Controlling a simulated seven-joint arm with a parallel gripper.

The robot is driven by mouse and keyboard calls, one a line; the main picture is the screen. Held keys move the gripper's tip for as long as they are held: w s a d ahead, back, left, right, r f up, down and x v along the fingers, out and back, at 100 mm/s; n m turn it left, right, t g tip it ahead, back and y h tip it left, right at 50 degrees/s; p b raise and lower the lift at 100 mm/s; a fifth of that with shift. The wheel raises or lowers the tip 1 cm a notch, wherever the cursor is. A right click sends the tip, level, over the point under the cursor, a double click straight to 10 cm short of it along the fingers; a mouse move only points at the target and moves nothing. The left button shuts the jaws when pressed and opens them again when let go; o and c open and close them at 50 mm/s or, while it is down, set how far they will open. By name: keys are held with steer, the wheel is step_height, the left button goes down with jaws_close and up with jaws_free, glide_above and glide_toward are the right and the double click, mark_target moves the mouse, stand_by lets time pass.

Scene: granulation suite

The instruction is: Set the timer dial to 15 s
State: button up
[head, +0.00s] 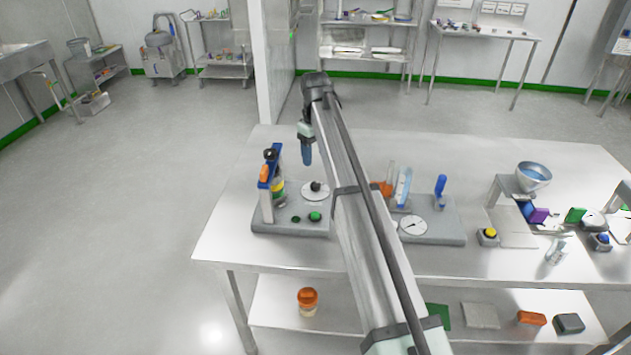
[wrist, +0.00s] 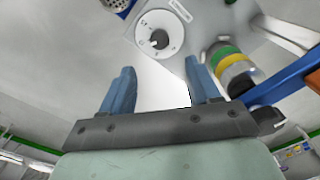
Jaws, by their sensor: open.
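The timer dial (head: 315,189) is a round white plate with a dark knob, on a grey base at the left of the table. It also shows in the wrist view (wrist: 159,33), beyond the fingertips, with its dark knob at the centre. The dial's marks are too small to read. My gripper (head: 306,158) is above the table, up and slightly left of the dial in the head view. In the wrist view my gripper (wrist: 160,78) has its two blue fingers apart, with nothing between them and the dial clear of them.
A blue-framed stand with a banded cylinder (head: 277,188) is close left of the dial; its bands show in the wrist view (wrist: 232,66). A green button (head: 315,216) is on the same base. Another base with a gauge (head: 413,227) stands to the right, partly behind my arm.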

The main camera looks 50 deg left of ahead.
mark_target(315, 184)
step_height(315, 184, down, 11)
steer(key=shift+r, duration=0.15)
stand_by(0.4)
steer(key=c, duration=1)
steer(key=shift+c, duration=0.2)
steer(key=shift+m, duration=0.3)
steer(key=m, duration=1.1)
steer(key=shift+m, duration=0.3)
